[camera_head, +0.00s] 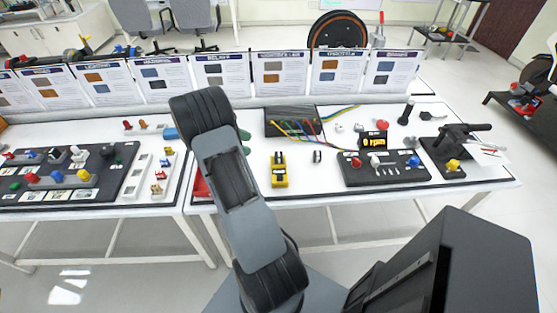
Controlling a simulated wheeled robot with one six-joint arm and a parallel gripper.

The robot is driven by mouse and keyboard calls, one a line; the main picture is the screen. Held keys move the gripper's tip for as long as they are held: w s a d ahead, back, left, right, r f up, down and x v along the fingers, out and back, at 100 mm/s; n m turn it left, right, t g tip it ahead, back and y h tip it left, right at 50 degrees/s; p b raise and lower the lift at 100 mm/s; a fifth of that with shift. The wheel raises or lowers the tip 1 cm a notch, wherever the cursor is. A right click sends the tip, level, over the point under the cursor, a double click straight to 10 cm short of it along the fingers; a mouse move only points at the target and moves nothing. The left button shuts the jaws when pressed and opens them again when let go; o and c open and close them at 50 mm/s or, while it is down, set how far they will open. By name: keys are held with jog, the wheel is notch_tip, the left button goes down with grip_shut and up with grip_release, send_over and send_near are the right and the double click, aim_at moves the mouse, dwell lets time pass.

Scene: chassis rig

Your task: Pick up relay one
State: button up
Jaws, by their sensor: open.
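I cannot tell for sure which thing is relay one; no label for it is readable. Small parts that might be relays stand on the left bench: a pale slotted strip (136,176) and another strip with orange and yellow parts (160,174), at the right end of the black panel. On the right bench are a yellow and black device (279,170) and a small dark and light block (317,156). My arm rises through the middle and covers part of the right bench's left end. My gripper is not visible.
A black panel (15,197) with colored knobs lies on the left bench. The right bench holds a black wire box (292,113), a control panel with an orange display (374,142) and a black clamp-like fixture (446,172). Printed cards (222,72) line the back. White bench (330,188) shows between.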

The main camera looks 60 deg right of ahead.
aim_at(277, 154)
jog(key=shift+p+x, duration=0.6)
jog(key=shift+x, duration=6.2)
jog(key=shift+w+a+f, duration=0.1)
jog(key=shift+f, duration=0.1)
jog(key=shift+c, duration=0.2)
jog(key=c, duration=1)
jog(key=shift+c, duration=0.2)
jog(key=shift+r, duration=0.15)
